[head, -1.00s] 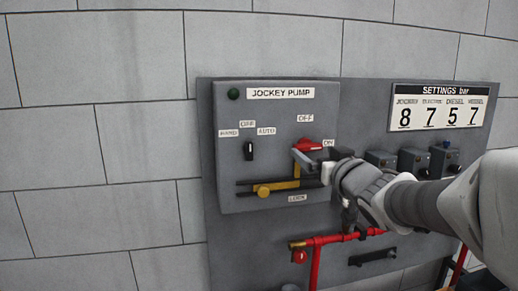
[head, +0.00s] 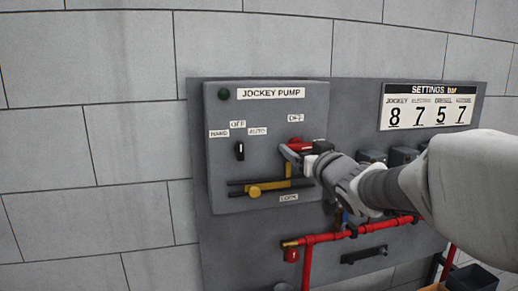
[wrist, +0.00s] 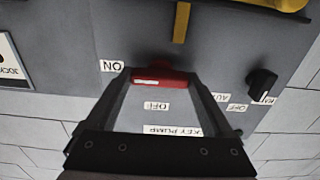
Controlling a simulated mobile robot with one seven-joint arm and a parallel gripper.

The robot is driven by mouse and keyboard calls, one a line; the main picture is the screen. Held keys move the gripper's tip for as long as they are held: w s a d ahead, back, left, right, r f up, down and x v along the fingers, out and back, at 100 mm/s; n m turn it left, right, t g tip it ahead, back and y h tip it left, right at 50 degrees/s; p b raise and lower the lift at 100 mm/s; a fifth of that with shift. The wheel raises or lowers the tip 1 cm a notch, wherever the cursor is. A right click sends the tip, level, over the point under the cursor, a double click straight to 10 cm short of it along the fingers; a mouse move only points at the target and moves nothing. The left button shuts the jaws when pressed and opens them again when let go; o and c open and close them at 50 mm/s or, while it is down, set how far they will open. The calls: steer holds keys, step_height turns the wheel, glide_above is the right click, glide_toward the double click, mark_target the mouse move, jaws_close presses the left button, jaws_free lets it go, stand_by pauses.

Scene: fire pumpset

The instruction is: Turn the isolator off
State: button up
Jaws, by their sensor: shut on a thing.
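The red isolator handle (head: 295,142) is on the jockey pump panel (head: 225,180), below the OFF label (head: 295,118). In the wrist view the handle (wrist: 160,78) lies across the picture, its white mark toward the ON label (wrist: 111,66). The OFF label (wrist: 156,106) shows between my fingers. My gripper (head: 292,151) is at the handle, with one finger at each end of it, shut on it. In the head view my gripper hides the ON label and part of the handle.
A yellow sliding lock bar (head: 265,187) sits just below the handle, with its upright piece close under it. A black selector knob (head: 239,151) is to the left. Red pipework (head: 335,237) runs below my arm. Grey boxes (head: 403,156) stand to the right.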

steer(key=shift+c, duration=0.3)
steer(key=shift+f+n, duration=0.1)
steer(key=shift+n, duration=0.2)
steer(key=n+b, duration=0.2)
steer(key=shift+f+b, duration=0.1)
steer(key=shift+b, duration=0.25)
steer(key=n+b, duration=0.4)
steer(key=n, duration=0.2)
steer(key=shift+n, duration=0.4)
steer(key=n+b, duration=0.2)
steer(key=n, duration=0.2)
steer(key=shift+n+b, duration=0.85)
steer(key=shift+n, duration=1.35)
